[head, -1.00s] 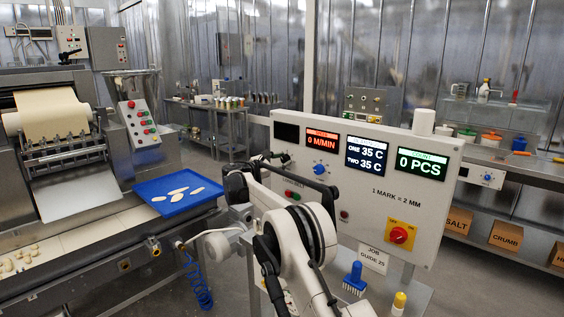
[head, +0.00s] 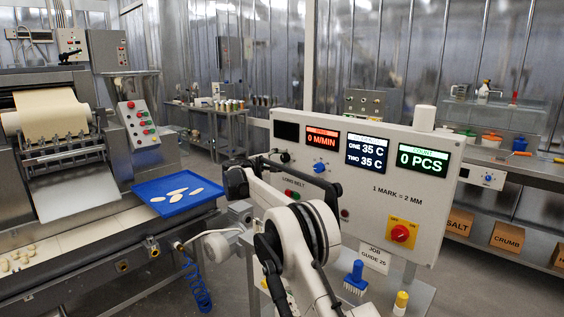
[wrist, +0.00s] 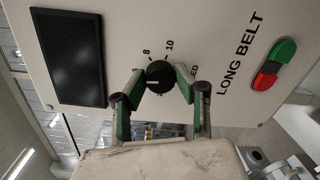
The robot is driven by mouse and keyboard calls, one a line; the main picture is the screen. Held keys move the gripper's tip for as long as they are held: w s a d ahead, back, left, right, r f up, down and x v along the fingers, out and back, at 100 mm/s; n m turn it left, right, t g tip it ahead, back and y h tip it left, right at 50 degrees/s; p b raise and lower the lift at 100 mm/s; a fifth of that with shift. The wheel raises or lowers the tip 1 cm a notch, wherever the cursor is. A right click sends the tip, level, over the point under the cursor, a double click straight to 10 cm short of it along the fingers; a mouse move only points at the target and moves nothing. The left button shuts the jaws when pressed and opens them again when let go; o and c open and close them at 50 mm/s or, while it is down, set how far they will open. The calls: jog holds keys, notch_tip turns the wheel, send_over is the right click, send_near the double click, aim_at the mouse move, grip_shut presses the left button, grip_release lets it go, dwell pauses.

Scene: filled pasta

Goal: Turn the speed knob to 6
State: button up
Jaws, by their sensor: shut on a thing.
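The black speed knob (wrist: 158,74) is on the light panel face in the wrist view. The numbers 8 and 10 show beside it, and a short white mark on the knob points to the picture's left. The number at that mark is too hidden to read. My gripper (wrist: 157,80) has its two green-lined fingers shut on the knob, one on each side. In the head view the knob (head: 285,157) shows small at the panel's left, beside my gripper. The lettering LONG BELT is beside the knob; a finger partly hides another word.
The control panel (head: 425,225) carries a red 0 M/MIN display (head: 322,137), a blue knob (head: 319,169) and a yellow-red switch (head: 400,233). The wrist view shows a dark screen (wrist: 68,58) and a green-red button pair (wrist: 273,65) near the knob.

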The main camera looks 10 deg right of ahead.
jog(key=shift+m, duration=0.6)
jog(key=o, duration=1.1)
jog(key=v, duration=1.2)
jog(key=shift+s, duration=0.1)
